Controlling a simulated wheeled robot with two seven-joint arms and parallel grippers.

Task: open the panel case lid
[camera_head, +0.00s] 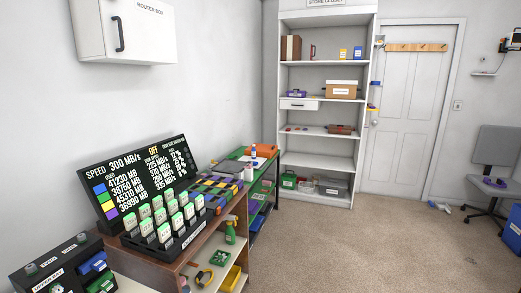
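I cannot make out any object labelled as a panel case. A flat orange case-like object (262,150) lies at the far end of the low bench along the left wall. Its lid cannot be told apart at this size. A white wall cabinet (146,30) marked "ROUTER BOX" hangs at the upper left; its door with a black handle is shut. Neither of my grippers is in view.
A black display board (135,178) and a rack of labelled sticks (168,222) stand on the left bench, with a black box (55,270) nearer. A white shelf unit (316,163) and a door (405,110) are at the back.

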